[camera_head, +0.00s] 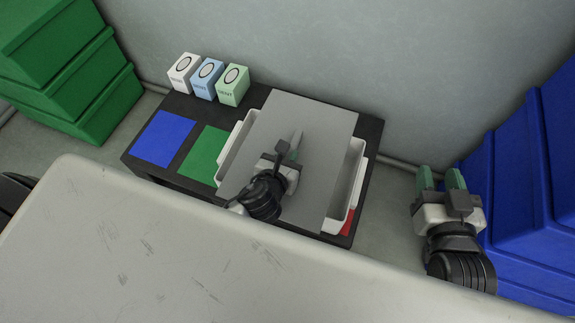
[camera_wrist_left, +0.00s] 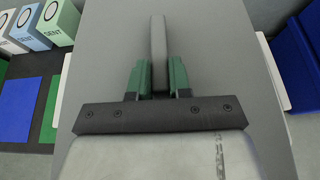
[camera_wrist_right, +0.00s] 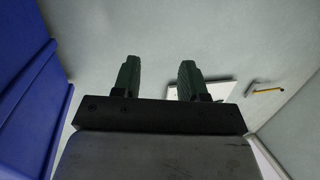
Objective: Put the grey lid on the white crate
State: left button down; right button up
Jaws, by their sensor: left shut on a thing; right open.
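The grey lid (camera_head: 312,120) is a flat plate with an upright grey handle (camera_wrist_left: 158,42). My left gripper (camera_head: 281,158) is shut on that handle, over the middle of the lid. The white crate (camera_head: 357,185) stands on the dark table under the lid. Its left and right ends show past the lid's sides, with part of the inside open at the right. The lid's far edge reaches beyond the crate. I cannot tell whether the lid touches the crate. My right gripper (camera_head: 440,180) is open and empty, right of the table.
On the dark table (camera_head: 369,130) stand white (camera_head: 184,74), blue (camera_head: 207,79) and green (camera_head: 233,85) boxes, by blue (camera_head: 162,138) and green (camera_head: 203,154) mats. A red patch (camera_head: 347,222) shows by the crate. Green bins (camera_head: 75,75) stand left, blue bins (camera_head: 520,190) right. A pale surface (camera_head: 200,250) fills the foreground.

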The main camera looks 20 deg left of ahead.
pick_arm(q)
jog(key=shift+w+a+f, duration=0.1)
jog(key=shift+w+f, duration=0.15)
jog(key=shift+w, duration=0.1)
jog(key=shift+s+f+b, duration=0.1)
jog(key=shift+f+b, duration=0.3)
notch_tip(320, 180, down, 3)
jog(key=shift+r+b, duration=0.1)
jog(key=shift+b, duration=0.85)
pick_arm(e)
notch_tip(320, 180, up, 9)
jog(key=s+a+t+y, duration=0.1)
jog(key=t+y, duration=0.1)
jog(key=t, duration=0.5)
jog(key=shift+s+f+t+y, duration=0.15)
jog(key=shift+f+t+y, duration=0.05)
jog(key=shift+t+y, duration=0.2)
jog(key=shift+a, duration=0.1)
pick_arm(q)
jog(key=shift+f, duration=0.3)
jog(key=c, duration=1.1)
grip_release()
jog(key=shift+o, duration=0.2)
pick_arm(e)
jog(key=shift+s+r, duration=0.1)
pick_arm(q)
jog(key=shift+r, duration=0.1)
